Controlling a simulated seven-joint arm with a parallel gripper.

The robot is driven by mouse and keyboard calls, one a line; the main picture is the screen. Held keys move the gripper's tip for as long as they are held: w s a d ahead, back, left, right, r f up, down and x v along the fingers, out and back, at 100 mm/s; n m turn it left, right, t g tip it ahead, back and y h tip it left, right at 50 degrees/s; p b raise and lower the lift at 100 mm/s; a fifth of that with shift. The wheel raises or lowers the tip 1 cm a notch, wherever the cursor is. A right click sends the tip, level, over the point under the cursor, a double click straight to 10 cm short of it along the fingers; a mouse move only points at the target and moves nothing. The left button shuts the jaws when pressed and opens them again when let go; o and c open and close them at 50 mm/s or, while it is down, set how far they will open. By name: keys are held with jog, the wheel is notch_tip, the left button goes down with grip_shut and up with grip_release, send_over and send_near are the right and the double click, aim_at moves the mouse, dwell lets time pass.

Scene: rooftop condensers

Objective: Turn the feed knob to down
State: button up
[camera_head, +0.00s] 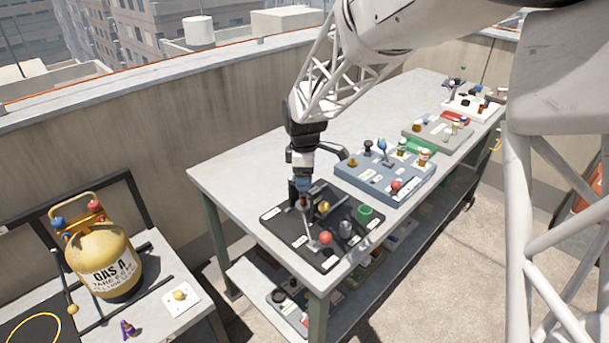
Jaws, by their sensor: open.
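A black control panel (290,230) lies at the near corner of the grey workbench. It carries a brass knob (323,206), a green round knob (365,211), a grey cylindrical knob (346,228) and a red ball-topped lever (325,238). The panel's white labels are too small to read, so I cannot tell which control is the feed knob. My gripper (303,204) points down over the panel's back left part, its jaws open. A small reddish-brown part shows between the fingers. The fingers partly hide the panel there, and I cannot tell whether they touch anything.
A blue-grey panel (355,185) with knobs and levers lies just right of the black one, with more panels farther along the bench (235,180). A yellow gas cylinder (98,262) stands on a lower table at left. The bench's back side is clear.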

jog(key=shift+c, duration=0.3)
jog(key=c, duration=0.9)
jog(key=shift+o, duration=0.2)
jog(key=shift+m, duration=0.4)
jog(key=m, duration=1.1)
